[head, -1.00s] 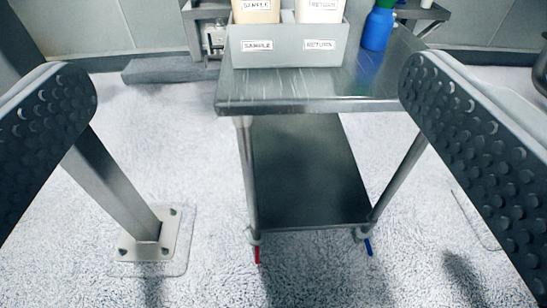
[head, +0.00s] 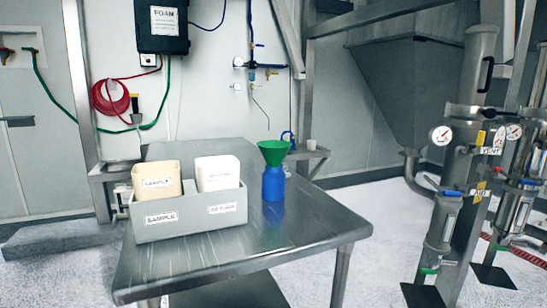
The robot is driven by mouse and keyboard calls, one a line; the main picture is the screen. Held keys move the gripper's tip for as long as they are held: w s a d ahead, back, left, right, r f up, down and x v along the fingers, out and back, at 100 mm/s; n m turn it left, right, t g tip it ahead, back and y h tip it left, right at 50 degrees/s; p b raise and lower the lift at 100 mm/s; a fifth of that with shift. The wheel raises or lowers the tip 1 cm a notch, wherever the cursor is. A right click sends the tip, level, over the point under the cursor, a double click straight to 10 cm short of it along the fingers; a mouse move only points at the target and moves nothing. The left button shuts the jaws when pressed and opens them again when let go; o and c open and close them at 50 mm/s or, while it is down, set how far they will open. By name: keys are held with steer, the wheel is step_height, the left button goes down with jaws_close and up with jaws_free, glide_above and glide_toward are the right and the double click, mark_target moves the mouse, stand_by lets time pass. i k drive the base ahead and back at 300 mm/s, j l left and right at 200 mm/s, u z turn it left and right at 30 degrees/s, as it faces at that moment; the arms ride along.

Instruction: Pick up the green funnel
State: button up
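The green funnel (head: 273,152) sits upright, wide mouth up, on top of a blue bottle (head: 273,185). The bottle stands on the steel table (head: 300,232), right of the grey sample holder. The funnel's spout is hidden in or behind the bottle's neck. My gripper is not visible in the current head view, so its distance from the funnel cannot be told.
A grey holder (head: 190,218) on the table carries a tan container (head: 157,180) and a white container (head: 217,173). Pipes with gauges (head: 442,135) stand at the right. The tabletop right and front of the bottle is clear.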

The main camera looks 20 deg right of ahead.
mark_target(275, 152)
steer(key=i+l, duration=0.15)
steer(key=l, duration=0.25)
steer(key=i+l, duration=0.15)
steer(key=l, duration=0.2)
steer(key=i+l, duration=0.15)
steer(key=l, duration=0.25)
steer(key=i+l, duration=0.2)
steer(key=l, duration=0.2)
